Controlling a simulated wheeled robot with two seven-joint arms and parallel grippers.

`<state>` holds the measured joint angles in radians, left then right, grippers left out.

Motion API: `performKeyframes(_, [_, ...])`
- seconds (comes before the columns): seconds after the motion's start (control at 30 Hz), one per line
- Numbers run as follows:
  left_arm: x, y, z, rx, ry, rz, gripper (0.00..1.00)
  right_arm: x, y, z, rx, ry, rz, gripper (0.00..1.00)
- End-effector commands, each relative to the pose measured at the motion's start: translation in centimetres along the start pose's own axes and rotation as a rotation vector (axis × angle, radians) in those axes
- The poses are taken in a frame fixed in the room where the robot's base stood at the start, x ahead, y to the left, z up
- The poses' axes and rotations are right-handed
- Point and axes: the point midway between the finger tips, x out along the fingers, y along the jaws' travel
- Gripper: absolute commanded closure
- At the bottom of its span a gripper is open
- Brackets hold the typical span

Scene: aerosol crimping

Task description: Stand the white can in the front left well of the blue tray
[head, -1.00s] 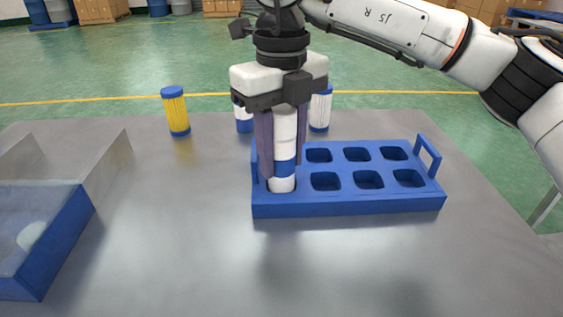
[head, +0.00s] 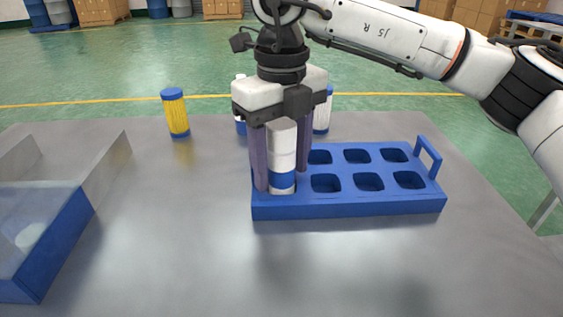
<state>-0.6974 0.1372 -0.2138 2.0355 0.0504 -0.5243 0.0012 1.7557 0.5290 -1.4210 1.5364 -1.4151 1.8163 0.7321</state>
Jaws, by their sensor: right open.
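The white can (head: 283,150) with a blue band stands upright in the front left well of the blue tray (head: 345,205). My right gripper (head: 281,180) points straight down over the can, with one dark finger on each side of it. It is open, and a gap shows between the right finger and the can. The back left well is hidden behind the can and gripper. My left gripper is not in view.
A yellow can with blue ends (head: 175,114) stands at the back left of the table. Two white-and-blue cans stand behind my right gripper, partly hidden; one is the right can (head: 322,115). A blue bin with clear walls (head: 60,240) is at the left. The table's front middle is clear.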

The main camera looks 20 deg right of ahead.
Motion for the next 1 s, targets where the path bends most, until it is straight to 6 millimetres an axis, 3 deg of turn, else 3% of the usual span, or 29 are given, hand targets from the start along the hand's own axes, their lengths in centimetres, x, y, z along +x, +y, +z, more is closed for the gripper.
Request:
performKeyframes(0.53, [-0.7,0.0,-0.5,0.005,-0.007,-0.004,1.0,-10.5,0.1,0.1,-0.001,-0.002,-0.001,0.47])
performKeyframes(0.7, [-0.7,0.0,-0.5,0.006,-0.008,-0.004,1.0,-11.8,0.0,0.1,-0.002,0.0,0.001,0.47])
performKeyframes(1.0, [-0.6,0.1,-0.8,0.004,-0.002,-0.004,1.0,-12.0,0.0,0.0,-0.002,0.0,0.0,0.47])
